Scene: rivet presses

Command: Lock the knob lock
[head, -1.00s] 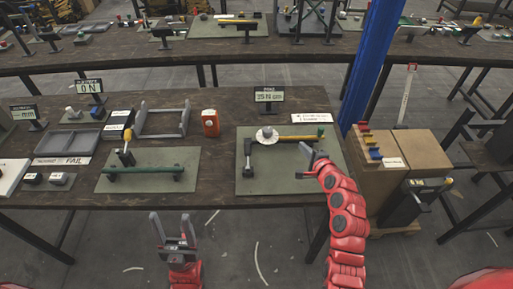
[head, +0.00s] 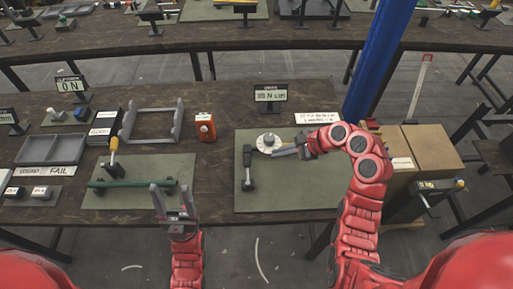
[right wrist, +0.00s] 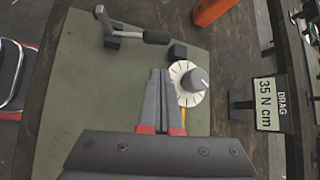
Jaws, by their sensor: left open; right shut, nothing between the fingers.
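A grey knob on a white dial disc with tick marks (head: 268,142) sits on the right green plate (head: 300,197). In the right wrist view the knob (right wrist: 196,81) shows a pale pointer line. My right gripper (head: 275,153) is shut and empty. Its fingertips (right wrist: 160,72) lie right beside the disc; I cannot tell whether they touch it. A black lever (head: 248,165) stands left of the knob, and a small dark block (right wrist: 178,51) lies near the disc. A yellow bar (right wrist: 184,117) is mostly hidden behind my fingers. My left gripper (head: 170,187) is open and empty, before the left green plate.
A display (head: 270,93) reads 35 N cm, with DRAG in the wrist view. An orange box (head: 205,127) stands behind, between the plates. Cardboard boxes (head: 432,148) and a blue post (head: 380,60) are at right.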

